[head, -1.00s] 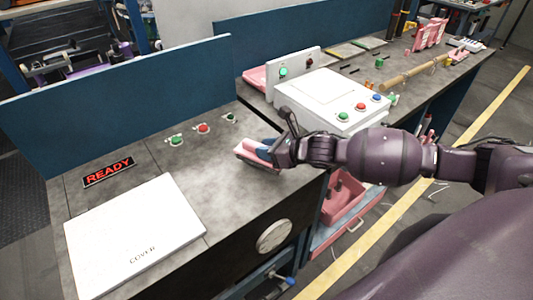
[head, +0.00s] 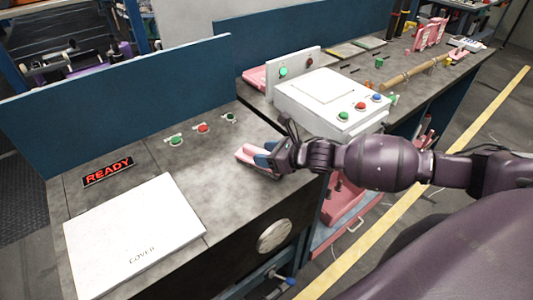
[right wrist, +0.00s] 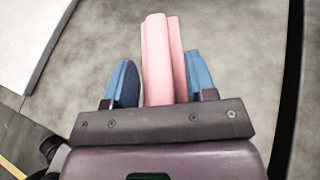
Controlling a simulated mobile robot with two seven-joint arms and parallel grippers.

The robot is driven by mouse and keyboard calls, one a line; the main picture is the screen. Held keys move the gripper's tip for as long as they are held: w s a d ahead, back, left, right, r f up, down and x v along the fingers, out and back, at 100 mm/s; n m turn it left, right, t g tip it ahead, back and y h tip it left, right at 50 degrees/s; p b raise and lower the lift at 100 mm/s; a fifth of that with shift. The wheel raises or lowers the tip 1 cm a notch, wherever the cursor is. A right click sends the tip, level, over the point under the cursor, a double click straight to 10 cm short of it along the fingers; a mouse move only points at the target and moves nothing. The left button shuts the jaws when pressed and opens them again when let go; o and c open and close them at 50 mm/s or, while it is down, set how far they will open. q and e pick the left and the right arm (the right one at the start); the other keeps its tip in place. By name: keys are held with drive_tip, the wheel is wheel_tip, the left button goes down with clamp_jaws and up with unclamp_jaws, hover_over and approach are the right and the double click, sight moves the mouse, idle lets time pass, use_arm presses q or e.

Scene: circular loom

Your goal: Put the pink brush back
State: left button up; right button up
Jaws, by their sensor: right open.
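The pink brush (head: 246,154) lies on the grey bench top near its front edge, left of the white box. In the right wrist view the pink brush (right wrist: 161,60) lies between the two blue fingers, with a gap on the left side and little or none visible on the right. My right gripper (head: 264,160) is open around it, low over the bench; it also shows in the right wrist view (right wrist: 158,82). The near end of the brush is hidden by the gripper body. My left gripper is not in view.
A white cover plate (head: 135,235) lies at the front left, with a READY sign (head: 108,171) behind it. Small green and red buttons (head: 203,128) stand behind the brush. The white box (head: 331,103) stands right of it. A pink drawer (head: 342,205) is below the bench.

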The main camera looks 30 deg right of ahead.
drive_tip(key=shift+r, duration=0.15)
drive_tip(key=v, duration=1.2)
idle(0.3)
